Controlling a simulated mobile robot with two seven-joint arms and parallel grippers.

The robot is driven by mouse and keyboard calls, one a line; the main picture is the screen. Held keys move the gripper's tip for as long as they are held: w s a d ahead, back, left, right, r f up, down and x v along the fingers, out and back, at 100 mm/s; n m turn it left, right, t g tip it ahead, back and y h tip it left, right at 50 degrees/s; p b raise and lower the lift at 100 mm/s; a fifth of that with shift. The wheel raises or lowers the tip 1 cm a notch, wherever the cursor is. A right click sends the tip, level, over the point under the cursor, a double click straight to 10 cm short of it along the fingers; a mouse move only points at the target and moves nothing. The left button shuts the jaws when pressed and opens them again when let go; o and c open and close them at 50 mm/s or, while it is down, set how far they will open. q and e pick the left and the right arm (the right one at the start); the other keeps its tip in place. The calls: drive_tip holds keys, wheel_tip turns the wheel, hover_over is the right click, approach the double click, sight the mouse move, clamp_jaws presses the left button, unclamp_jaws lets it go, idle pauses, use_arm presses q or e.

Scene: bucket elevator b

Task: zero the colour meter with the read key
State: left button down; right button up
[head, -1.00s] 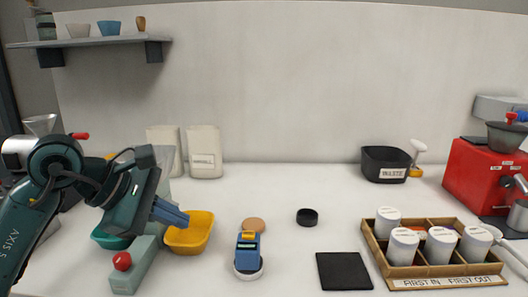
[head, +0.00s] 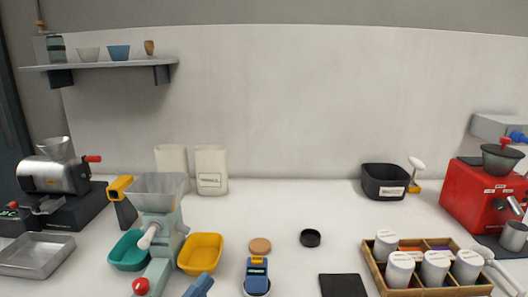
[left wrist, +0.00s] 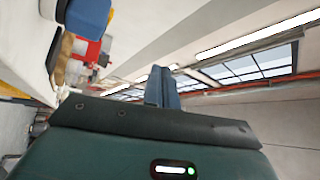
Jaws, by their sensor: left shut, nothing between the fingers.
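The colour meter (head: 256,275) is a small blue device with a yellow key (head: 257,260) on its top end and a small display below. It stands on the counter in the lower middle of the head view, its lower part near the picture's bottom edge. My left gripper (head: 199,287) shows only as blue fingertips at the bottom edge, left of the meter and apart from it. In the left wrist view its blue fingers (left wrist: 161,88) are together with nothing between them. A blue shape at that view's upper left may be the meter. My right gripper is not in view.
A tan disc (head: 260,246) and a black round cap (head: 310,238) lie behind the meter. A yellow tray (head: 201,253) and a grinder (head: 160,222) stand left. A black mat (head: 343,286) and a wooden rack (head: 376,272) of white canisters are right.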

use_arm(q)
drive_tip(key=s+a+f+n+g+y+p, duration=0.1)
drive_tip(key=s+f+n+g+y, duration=0.3)
drive_tip(key=s+f+n, duration=0.3)
drive_tip(key=s+a+f+n+g+y+p, duration=0.1)
drive_tip(key=s+f+n+g+y, duration=0.3)
drive_tip(key=f, duration=1.1)
drive_tip(key=s+a+n+y, duration=0.1)
drive_tip(key=s+n, duration=0.2)
drive_tip(key=n, duration=0.3)
drive_tip(key=shift+s+p, duration=0.15)
drive_tip(key=shift+p, duration=0.2)
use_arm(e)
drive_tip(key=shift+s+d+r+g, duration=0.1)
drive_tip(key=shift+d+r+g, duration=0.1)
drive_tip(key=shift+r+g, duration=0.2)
